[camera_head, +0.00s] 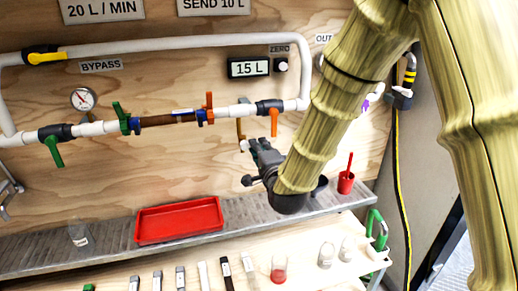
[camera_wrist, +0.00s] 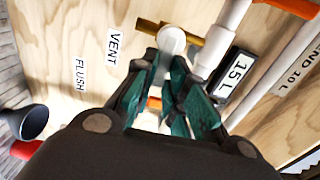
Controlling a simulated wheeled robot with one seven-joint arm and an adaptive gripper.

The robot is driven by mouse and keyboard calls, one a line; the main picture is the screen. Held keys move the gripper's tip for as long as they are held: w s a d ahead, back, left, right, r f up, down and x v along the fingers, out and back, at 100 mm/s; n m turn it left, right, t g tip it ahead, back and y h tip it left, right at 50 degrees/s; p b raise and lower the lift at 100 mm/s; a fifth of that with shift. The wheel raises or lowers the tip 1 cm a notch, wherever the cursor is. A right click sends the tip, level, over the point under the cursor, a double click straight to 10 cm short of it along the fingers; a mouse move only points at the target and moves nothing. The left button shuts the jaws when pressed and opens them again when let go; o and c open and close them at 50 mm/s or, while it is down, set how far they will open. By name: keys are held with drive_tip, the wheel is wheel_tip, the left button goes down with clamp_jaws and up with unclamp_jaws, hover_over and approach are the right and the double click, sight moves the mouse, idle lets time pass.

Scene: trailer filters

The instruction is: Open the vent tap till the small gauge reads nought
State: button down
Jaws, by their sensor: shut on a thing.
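The vent tap, a brass fitting with a white round end, sits on the plywood panel beside the VENT label; its brass part (camera_wrist: 187,36) shows in the wrist view. It also shows in the head view (camera_head: 240,129), just above my gripper (camera_head: 250,160). In the wrist view my gripper (camera_wrist: 168,66) has its teal fingers closed around the white part of the tap. The fingers hide part of it, so I cannot tell how far it is turned. A small round gauge (camera_head: 83,99) with a red needle is at left; its reading is too small to tell.
The pipework carries a green lever (camera_head: 55,150), an orange lever (camera_head: 274,123) and a yellow bypass lever (camera_head: 45,57). A display (camera_head: 249,68) reads 15 L. Several small items stand on the bench.

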drive_tip(key=shift+s+a+r+n+b, duration=0.2)
drive_tip(key=shift+a+r+n, duration=0.3)
drive_tip(key=shift+n, duration=2.05)
drive_tip(key=shift+s+a+r+n+b, duration=0.15)
drive_tip(key=shift+a+r+n, duration=0.4)
drive_tip(key=shift+n, duration=1.95)
drive_tip(key=shift+s+a+r+n+b, duration=0.1)
drive_tip(key=shift+a+r+n+b, duration=0.4)
drive_tip(key=shift+n, duration=2.05)
drive_tip(key=shift+r, duration=0.1)
drive_tip(key=c, duration=1.4)
unclamp_jaws()
drive_tip(key=shift+d, duration=0.1)
drive_tip(key=shift+c, duration=0.2)
drive_tip(key=shift+s+r, duration=0.1)
drive_tip(key=v, duration=1.1)
drive_tip(key=shift+s, duration=0.4)
drive_tip(key=shift+d, duration=0.15)
